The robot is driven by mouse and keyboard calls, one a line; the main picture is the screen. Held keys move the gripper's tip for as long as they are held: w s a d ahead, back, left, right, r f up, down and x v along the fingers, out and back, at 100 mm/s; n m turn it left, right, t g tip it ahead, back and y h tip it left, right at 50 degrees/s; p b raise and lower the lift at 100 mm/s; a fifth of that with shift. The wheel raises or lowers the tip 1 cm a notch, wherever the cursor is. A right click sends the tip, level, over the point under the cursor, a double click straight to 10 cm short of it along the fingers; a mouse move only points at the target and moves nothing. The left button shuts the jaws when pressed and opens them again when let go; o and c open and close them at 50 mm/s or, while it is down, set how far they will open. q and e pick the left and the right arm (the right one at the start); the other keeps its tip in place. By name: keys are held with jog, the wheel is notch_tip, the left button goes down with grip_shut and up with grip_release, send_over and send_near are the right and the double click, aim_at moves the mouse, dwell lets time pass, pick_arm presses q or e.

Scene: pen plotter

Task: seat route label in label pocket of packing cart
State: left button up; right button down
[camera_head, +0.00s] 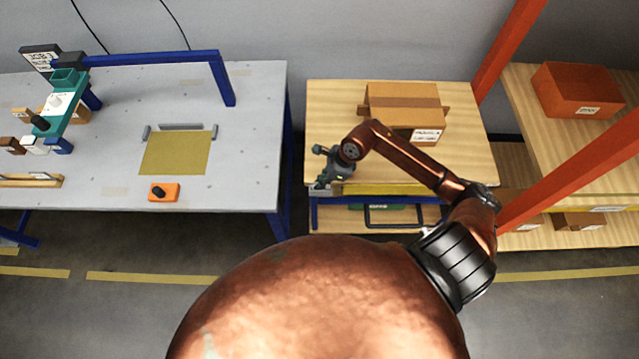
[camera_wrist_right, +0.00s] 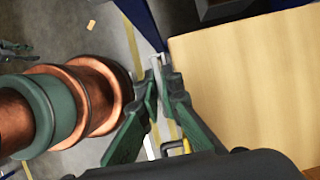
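The packing cart (camera_head: 460,160) has a pale wooden top, which also shows at right in the right wrist view (camera_wrist_right: 245,90). A yellowish strip (camera_head: 385,188) runs along its front edge; I cannot make out the label pocket clearly. My right gripper (camera_head: 321,182) is at the cart's front left corner, pointing down. In the right wrist view its green fingers (camera_wrist_right: 160,72) close at the tips on a thin pale piece (camera_wrist_right: 156,62), seen edge-on, which looks like the route label. Its face is hidden, and I cannot tell whether it touches the cart. My left gripper is out of view.
A cardboard box (camera_head: 400,100) with a white label stands on the cart. A grey table (camera_head: 250,130) with a yellow sheet (camera_head: 178,153) and an orange block (camera_head: 164,192) is left. Orange posts (camera_head: 508,45) and a shelf with a red-brown box (camera_head: 578,88) stand right.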

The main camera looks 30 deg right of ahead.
jog(key=shift+r, duration=0.1)
jog(key=c, duration=2.6)
grip_release()
jog(key=shift+f, duration=0.2)
jog(key=o, duration=0.5)
jog(key=v, duration=1.2)
jog(key=shift+a+r, duration=0.1)
jog(key=shift+r, duration=0.15)
